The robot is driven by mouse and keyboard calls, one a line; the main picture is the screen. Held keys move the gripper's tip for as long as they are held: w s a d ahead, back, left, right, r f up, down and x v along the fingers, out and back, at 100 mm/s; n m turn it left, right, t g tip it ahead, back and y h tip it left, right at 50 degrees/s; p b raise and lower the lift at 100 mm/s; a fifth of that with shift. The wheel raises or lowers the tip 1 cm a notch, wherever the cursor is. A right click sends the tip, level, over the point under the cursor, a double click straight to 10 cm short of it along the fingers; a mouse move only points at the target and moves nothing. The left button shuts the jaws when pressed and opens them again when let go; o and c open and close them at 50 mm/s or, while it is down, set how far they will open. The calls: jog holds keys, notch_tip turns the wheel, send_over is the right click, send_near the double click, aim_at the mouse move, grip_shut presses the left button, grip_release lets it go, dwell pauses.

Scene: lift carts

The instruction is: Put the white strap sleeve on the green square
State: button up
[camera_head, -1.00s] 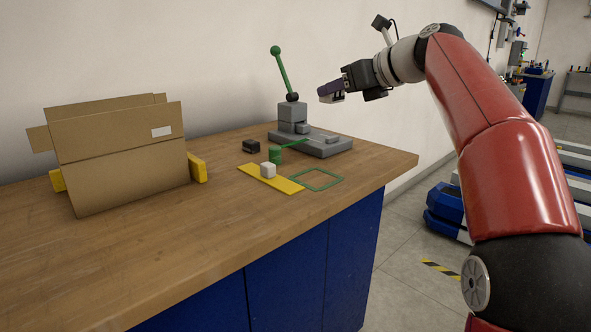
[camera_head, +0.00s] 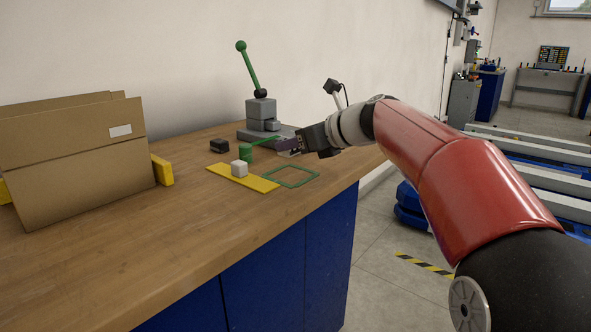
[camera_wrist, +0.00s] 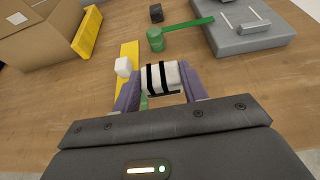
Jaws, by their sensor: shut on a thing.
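My gripper (camera_wrist: 160,88) is shut on the white strap sleeve (camera_wrist: 160,76), a white piece with black bands, which sits between its two purple fingers. In the head view my gripper (camera_head: 284,146) is low over the bench, beyond the green square. The sleeve is hard to make out there. The green square (camera_head: 268,179) is a thin outline lying on the bench, right of the yellow strip. In the wrist view a bit of green (camera_wrist: 145,102) shows below the sleeve; most of the square is hidden by my gripper.
A white block (camera_head: 239,169) sits on the yellow strip (camera_head: 265,185). A cardboard box (camera_head: 75,165) stands left. The front of the bench (camera_head: 160,240) is clear.

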aim_at(295, 177)
jog(key=shift+f+b, duration=0.6)
jog(key=shift+f, duration=1.75)
jog(key=shift+f, duration=0.15)
jog(key=o, duration=1.1)
jog(key=shift+c, duration=0.2)
